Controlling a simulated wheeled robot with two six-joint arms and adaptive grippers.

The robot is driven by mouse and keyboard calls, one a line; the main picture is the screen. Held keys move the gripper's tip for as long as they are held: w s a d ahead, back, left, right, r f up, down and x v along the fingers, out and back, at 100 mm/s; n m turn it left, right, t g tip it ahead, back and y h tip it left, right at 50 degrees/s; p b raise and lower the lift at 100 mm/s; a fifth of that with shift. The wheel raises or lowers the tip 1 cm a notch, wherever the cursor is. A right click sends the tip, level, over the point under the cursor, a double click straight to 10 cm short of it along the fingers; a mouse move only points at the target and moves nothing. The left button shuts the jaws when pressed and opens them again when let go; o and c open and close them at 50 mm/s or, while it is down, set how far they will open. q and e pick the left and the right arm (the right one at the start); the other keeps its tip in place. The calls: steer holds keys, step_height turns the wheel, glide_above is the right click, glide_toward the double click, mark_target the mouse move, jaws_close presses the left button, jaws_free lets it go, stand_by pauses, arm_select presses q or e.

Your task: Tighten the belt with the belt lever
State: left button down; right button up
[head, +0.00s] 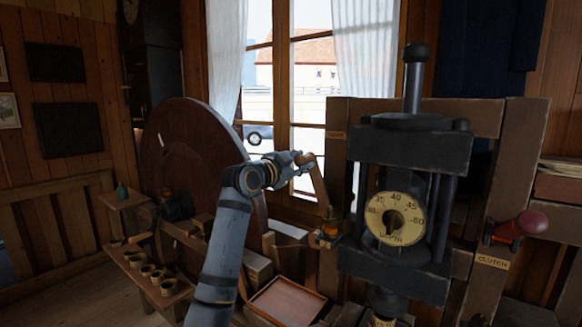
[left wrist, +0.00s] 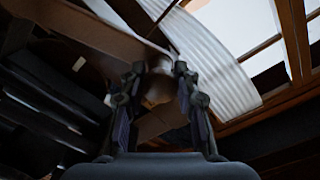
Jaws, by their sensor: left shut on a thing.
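The belt lever (head: 319,186) is a slim brown wooden handle. It leans up and to the left from a brassy pivot left of the dark machine. My left gripper (head: 300,158) is shut on its upper end. In the left wrist view, the fingers of my left gripper (left wrist: 158,72) stand on both sides of a rounded, pale brown lever end (left wrist: 158,91). The fingers hide part of the lever end. The belt itself cannot be made out clearly. My right gripper is not in view.
The dark machine with a round dial (head: 395,218) stands right of the lever. A red-knobbed clutch handle (head: 522,226) is farther right. A large wooden wheel (head: 185,150) stands behind my left arm. A reddish tray (head: 286,300) and small cups (head: 168,286) are low down.

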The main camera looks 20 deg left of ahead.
arm_select(q)
steer(key=shift+s+d+r+m, duration=0.2)
steer(key=shift+d+m, duration=0.2)
steer(key=shift+d, duration=0.15)
steer(key=shift+s+d+r+m, duration=0.15)
steer(key=shift+s+d+m, duration=0.05)
steer(key=shift+d+m, duration=0.25)
steer(key=shift+s+d+r+m, duration=0.2)
steer(key=shift+d+m, duration=0.15)
steer(key=shift+d, duration=0.25)
steer(key=shift+f, duration=0.1)
steer(key=c, duration=1.3)
jaws_free()
steer(key=o, duration=0.3)
steer(key=shift+d, duration=0.15)
steer(key=shift+o, duration=0.2)
steer(key=shift+s+a, duration=0.3)
steer(key=shift+s, duration=0.1)
steer(key=v, duration=1.1)
